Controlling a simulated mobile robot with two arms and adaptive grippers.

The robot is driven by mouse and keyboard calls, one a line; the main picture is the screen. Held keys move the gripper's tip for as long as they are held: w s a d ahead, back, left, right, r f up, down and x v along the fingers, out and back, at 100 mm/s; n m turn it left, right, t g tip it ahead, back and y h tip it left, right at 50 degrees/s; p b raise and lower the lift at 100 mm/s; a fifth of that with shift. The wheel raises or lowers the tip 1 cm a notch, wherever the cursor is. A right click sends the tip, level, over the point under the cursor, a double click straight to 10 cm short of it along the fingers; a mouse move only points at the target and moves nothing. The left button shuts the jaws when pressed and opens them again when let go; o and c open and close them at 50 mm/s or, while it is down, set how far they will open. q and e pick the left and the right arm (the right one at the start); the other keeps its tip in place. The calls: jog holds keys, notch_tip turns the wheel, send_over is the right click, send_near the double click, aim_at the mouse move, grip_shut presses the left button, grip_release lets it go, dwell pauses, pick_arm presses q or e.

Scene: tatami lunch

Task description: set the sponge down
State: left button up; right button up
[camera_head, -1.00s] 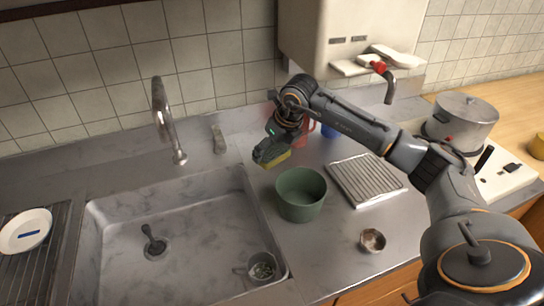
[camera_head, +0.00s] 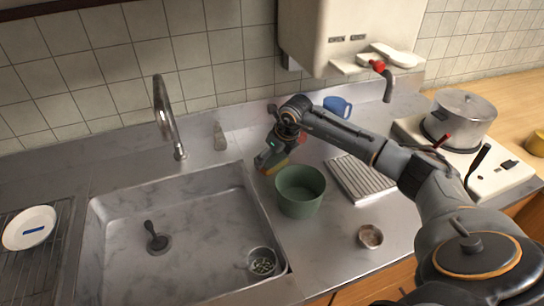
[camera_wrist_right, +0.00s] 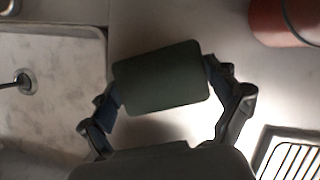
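The sponge (camera_wrist_right: 162,78) shows its dark green face in the right wrist view, between the two fingers of my right gripper (camera_wrist_right: 165,95), which touch its opposite sides. In the head view only a small yellow edge of the sponge (camera_head: 277,168) shows under my right gripper (camera_head: 268,161). The gripper is over the counter strip between the sink and the green tub, just behind and left of the tub. The gap between sponge and counter cannot be judged clearly. My left gripper is not in view.
The green tub (camera_head: 300,205) stands close to the gripper. The sink (camera_head: 190,225) is to the left, with a small strainer cup (camera_head: 262,262) in its corner. A ridged tray (camera_head: 360,180), a small metal bowl (camera_head: 370,237) and a blue mug (camera_head: 338,106) stand on the right. A red container (camera_wrist_right: 280,22) shows in the wrist view.

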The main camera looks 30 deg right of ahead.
jog(key=shift+o, duration=0.4)
jog(key=shift+r, duration=0.1)
jog(key=shift+r, duration=0.25)
jog(key=b+v, duration=0.2)
jog(key=v, duration=0.9)
jog(key=shift+s+r, duration=0.2)
jog(key=shift+r, duration=0.1)
